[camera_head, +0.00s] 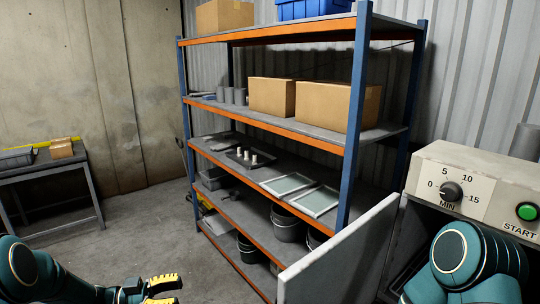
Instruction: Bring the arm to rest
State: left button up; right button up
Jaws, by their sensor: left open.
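My left gripper (173,291) shows at the bottom of the head view, left of centre. Its yellow-padded fingers are apart and nothing shows between them. The teal left arm comes in from the lower left corner, low over the concrete floor. A teal part of my right arm (470,262) shows at the lower right, in front of the machine. The right gripper is out of the picture.
A blue and orange shelf rack (268,131) holds boxes, trays and buckets. A control machine (482,190) with a dial and green START button stands right, beside a pale open panel (340,262). A small table (50,178) stands left. Floor (140,225) between is clear.

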pick_arm(q)
jog(key=w+d+f+n+t+y+b, duration=0.1)
jog(key=w+d+f+n+t+y, duration=0.4)
jog(key=d+f+n+t+y, duration=0.45)
jog(key=s+d+f+n+g+y, duration=0.2)
jog(key=s+f+n+g, duration=0.2)
jog(key=s+f, duration=0.3)
jog(key=s+d+f+n+g+y, duration=0.1)
jog(key=s+f+n+g+y, duration=0.2)
jog(key=s, duration=1.2)
notch_tip(320, 180, down, 5)
jog(key=n+g+b, duration=0.1)
jog(key=g, duration=0.2)
jog(key=shift+s+d+f+g, duration=0.2)
jog(key=shift+s+d+g, duration=0.05)
jog(key=shift+d+g, duration=0.15)
pick_arm(e)
jog(key=shift+s+d+f, duration=0.1)
jog(key=shift+s+f, duration=0.05)
jog(key=shift+f, duration=0.4)
jog(key=shift+s+f, duration=0.15)
jog(key=shift+f, duration=0.35)
pick_arm(q)
jog(key=shift+w+n, duration=0.15)
jog(key=shift+n, duration=0.1)
pick_arm(e)
jog(key=shift+d, duration=0.1)
